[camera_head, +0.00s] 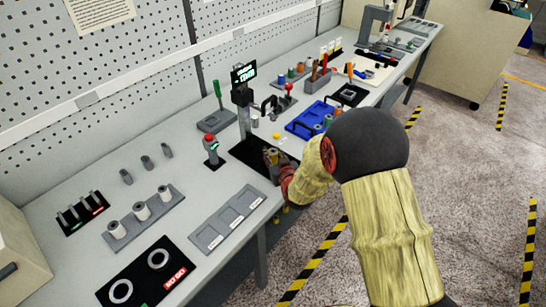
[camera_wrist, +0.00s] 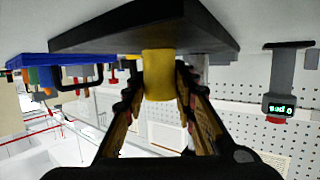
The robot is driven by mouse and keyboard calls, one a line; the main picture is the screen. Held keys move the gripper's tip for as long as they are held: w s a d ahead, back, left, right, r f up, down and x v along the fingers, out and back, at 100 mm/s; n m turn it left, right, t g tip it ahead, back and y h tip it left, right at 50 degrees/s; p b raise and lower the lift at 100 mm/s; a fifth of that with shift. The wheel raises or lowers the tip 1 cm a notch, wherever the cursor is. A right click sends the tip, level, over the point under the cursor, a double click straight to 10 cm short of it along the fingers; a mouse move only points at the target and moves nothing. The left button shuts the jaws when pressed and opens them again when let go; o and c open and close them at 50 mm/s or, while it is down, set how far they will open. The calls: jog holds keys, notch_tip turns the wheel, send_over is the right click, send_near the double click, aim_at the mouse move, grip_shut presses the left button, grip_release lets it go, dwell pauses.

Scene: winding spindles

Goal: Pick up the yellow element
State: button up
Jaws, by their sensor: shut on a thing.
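The yellow element (camera_wrist: 158,76) is a short cylinder between the two fingers of my gripper (camera_wrist: 160,88) in the wrist view. My gripper is shut on it. Its upper end in that picture meets the black base plate (camera_wrist: 100,32), and no clear gap shows. In the head view my gripper (camera_head: 271,157) is low over the black base plate (camera_head: 246,152) of the display stand (camera_head: 243,100). There I cannot make out the held element, which the fingers largely hide.
A small yellow piece (camera_head: 276,137) shows just behind my gripper. A blue tray (camera_head: 300,128) stands to the right. A small gauge with a green display (camera_head: 211,148) stands to the left, and a grey tray (camera_head: 228,218) lies in front. The bench edge is close.

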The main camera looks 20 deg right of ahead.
grip_shut()
